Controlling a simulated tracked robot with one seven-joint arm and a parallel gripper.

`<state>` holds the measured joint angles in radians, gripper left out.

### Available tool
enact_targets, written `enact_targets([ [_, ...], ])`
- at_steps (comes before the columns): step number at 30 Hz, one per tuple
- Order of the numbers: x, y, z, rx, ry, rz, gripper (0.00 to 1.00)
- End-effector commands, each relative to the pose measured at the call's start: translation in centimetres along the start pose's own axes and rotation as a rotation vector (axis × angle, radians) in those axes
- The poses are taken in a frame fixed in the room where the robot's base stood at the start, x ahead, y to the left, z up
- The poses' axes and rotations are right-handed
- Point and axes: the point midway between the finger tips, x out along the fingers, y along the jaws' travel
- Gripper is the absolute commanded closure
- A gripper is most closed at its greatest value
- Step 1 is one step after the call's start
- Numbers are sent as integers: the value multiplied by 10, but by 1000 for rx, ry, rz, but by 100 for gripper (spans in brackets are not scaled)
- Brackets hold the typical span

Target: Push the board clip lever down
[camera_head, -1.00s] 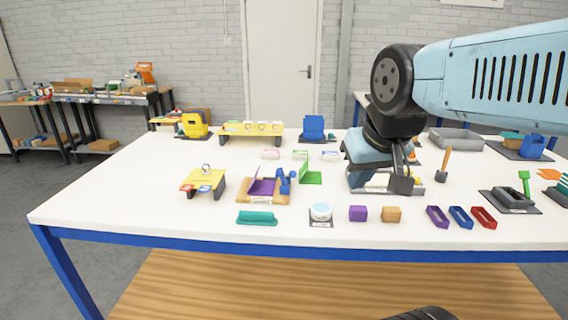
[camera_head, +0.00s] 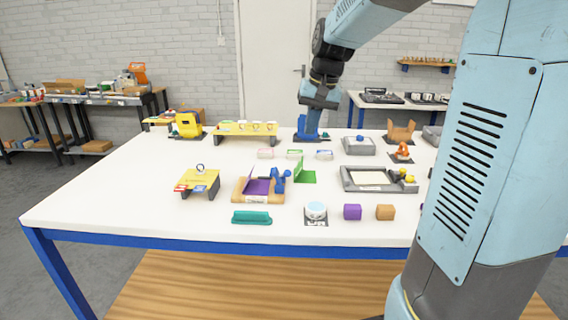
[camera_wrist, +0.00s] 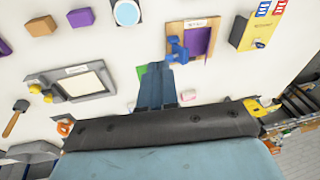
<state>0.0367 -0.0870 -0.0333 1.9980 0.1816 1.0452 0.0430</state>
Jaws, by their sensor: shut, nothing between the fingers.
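A wooden board (camera_head: 244,197) with a purple panel (camera_head: 257,187) lies on the table left of the middle. A blue clip with a lever (camera_head: 279,181) stands at its right side. In the wrist view the board (camera_wrist: 172,37) is near the top, with the blue clip lever (camera_wrist: 177,48) on its near side. My gripper (camera_wrist: 157,68) points down, shut and empty. Its fingertips appear close to the clip in that view, but I see no contact. In the head view my gripper (camera_head: 312,122) is farther back, in front of a blue stand that partly blends with its fingers.
A green piece (camera_head: 305,176) stands right beside the board. A yellow stand (camera_head: 186,182) is left of it. A white-topped jar (camera_head: 316,211), a purple block (camera_head: 352,212) and an orange block (camera_head: 385,212) line the front. A grey frame (camera_head: 350,187) lies right.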

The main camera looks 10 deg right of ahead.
Motion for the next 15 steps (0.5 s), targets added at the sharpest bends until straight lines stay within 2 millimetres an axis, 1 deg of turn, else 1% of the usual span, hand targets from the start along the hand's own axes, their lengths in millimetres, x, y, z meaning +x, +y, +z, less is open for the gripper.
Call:
enact_targets([
  [1, 10, 1, -15, 13, -20, -3, 100],
  [3, 21, 1, -34, 32, -42, -11, 100],
  [9, 56, 4, -82, 79, -101, -28, 100],
  [12, 70, 6, -99, 95, -124, -34, 100],
  [15, 80, 7, -110, 108, -138, -39, 100],
])
